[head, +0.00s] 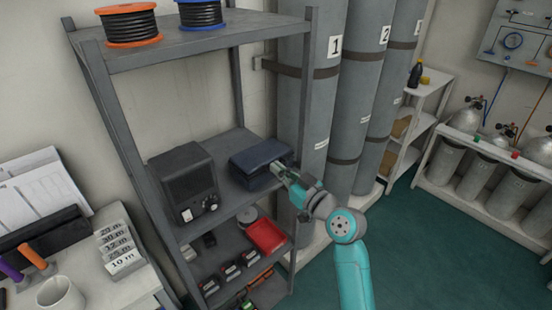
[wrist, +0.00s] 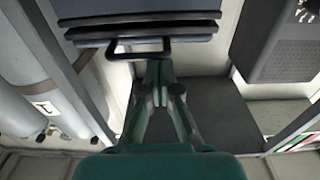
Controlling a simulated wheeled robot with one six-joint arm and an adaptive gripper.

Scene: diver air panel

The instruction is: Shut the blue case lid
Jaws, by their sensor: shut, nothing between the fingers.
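The dark blue case (head: 257,155) sits on the middle shelf of the grey rack, right of a black box. Its lid looks flat or nearly flat on top; I cannot tell whether it is fully shut. The wrist view shows the case (wrist: 135,20) at the top edge, with a black handle (wrist: 118,54) on its front. My gripper (head: 279,168) is shut and empty at the case's front right. In the wrist view its fingertips (wrist: 158,70) are together close by the handle; whether they touch the case is unclear.
A black box with a knob (head: 184,182) stands left of the case and also shows in the wrist view (wrist: 280,42). A rack post (head: 303,120) rises close to my arm. Grey numbered cylinders (head: 318,110) stand right of the rack. A red tray (head: 266,236) lies on the shelf below.

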